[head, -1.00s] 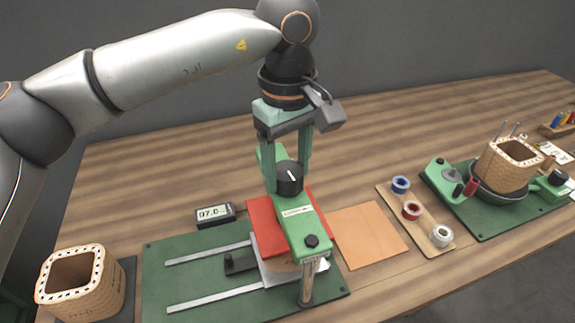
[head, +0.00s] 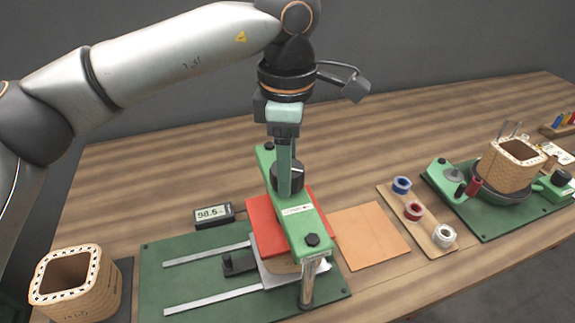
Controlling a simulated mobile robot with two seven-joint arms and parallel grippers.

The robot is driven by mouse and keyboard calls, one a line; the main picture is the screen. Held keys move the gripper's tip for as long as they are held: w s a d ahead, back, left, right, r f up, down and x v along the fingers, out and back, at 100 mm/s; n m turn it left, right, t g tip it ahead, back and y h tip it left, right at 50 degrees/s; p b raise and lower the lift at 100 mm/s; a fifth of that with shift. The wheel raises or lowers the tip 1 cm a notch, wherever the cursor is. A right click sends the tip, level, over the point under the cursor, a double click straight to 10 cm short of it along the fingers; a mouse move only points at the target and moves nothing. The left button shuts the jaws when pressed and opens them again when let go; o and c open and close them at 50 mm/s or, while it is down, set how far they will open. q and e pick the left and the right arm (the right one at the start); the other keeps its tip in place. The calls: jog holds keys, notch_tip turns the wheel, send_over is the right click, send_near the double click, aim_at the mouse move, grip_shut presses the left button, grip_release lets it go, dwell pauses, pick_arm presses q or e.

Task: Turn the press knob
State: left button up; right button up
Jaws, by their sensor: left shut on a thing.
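The black press knob (head: 290,177) sits on top of the green press beam (head: 305,220). My left gripper (head: 286,190) comes down from above with its green fingers on the knob and is shut on it. The near finger hides part of the knob, and its white mark is not visible. A small display (head: 213,214) beside the press reads about 98.5. My right gripper is not in view.
A coil (head: 75,284) stands at the front left. A tan mat (head: 368,236) and a wooden strip (head: 418,215) with tape rolls lie right of the press. A green winding fixture (head: 495,218) holding another coil is farther right. The table's back left is clear.

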pick_arm(q)
jog(key=n+b, duration=0.1)
jog(key=n, duration=0.5)
jog(key=shift+n, duration=0.3)
jog(key=n, duration=0.2)
jog(key=shift+n, duration=0.4)
jog(key=n+b, duration=0.1)
jog(key=n, duration=0.1)
jog(key=shift+n, duration=0.3)
jog(key=n+b, duration=0.1)
jog(key=n, duration=0.4)
jog(key=shift+n, duration=0.3)
jog(key=n+b, duration=0.1)
jog(key=n, duration=0.2)
jog(key=shift+n, duration=0.8)
jog(key=shift+n+b, duration=0.4)
jog(key=shift+n, duration=0.4)
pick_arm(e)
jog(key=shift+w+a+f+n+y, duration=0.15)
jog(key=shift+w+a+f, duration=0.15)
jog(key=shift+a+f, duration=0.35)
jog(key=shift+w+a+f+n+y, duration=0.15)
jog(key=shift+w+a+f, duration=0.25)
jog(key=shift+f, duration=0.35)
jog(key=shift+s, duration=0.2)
